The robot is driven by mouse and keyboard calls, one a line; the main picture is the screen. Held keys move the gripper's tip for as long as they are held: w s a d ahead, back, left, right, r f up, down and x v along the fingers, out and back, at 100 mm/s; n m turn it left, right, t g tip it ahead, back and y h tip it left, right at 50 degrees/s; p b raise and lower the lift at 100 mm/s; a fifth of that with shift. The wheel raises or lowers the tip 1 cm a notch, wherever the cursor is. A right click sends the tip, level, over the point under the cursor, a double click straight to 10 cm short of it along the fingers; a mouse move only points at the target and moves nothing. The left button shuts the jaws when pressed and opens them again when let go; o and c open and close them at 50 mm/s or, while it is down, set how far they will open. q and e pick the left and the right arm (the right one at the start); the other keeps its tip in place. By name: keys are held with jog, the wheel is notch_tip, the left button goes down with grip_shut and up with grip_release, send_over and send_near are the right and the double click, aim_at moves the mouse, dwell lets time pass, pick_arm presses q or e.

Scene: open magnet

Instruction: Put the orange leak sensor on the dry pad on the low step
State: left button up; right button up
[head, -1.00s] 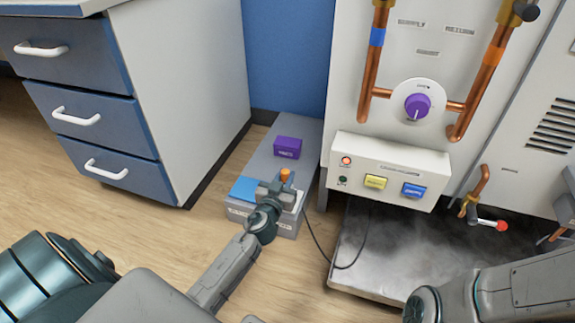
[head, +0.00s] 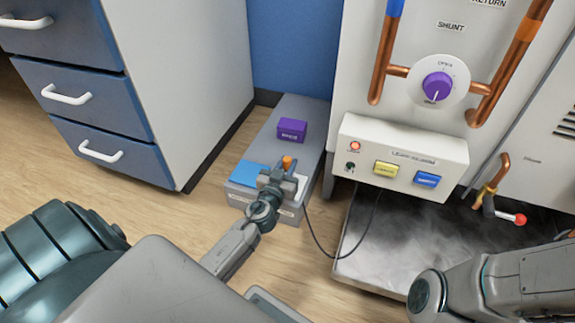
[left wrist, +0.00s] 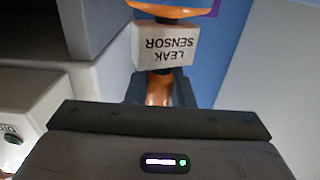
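The orange leak sensor (head: 287,162) is upright at the front end of the low step (head: 262,150). In the left wrist view its white block (left wrist: 165,45) reads LEAK SENSOR upside down, with orange parts above and below. My left gripper (head: 275,180) is at the sensor; in the wrist view its fingers (left wrist: 160,90) are close on both sides of the orange stem and look shut on it. A blue pad (head: 248,175) lies left of the gripper on the step. A pale patch beside it is partly covered by the gripper. Whether the sensor touches the step is unclear.
A purple block (head: 292,130) sits farther back on the step. A drawer cabinet (head: 195,85) stands left. At right are a control box (head: 405,155), copper pipes (head: 495,75) and a metal tray (head: 380,245). A dark cable (head: 318,235) hangs beside the step.

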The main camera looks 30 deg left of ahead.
pick_arm(q)
jog(key=o, duration=0.4)
jog(key=shift+r, duration=0.1)
jog(key=shift+s, duration=0.15)
jog(key=v, duration=1.1)
jog(key=shift+s+d+b, duration=0.2)
jog(key=shift+s+b, duration=0.15)
jog(key=shift+b, duration=0.1)
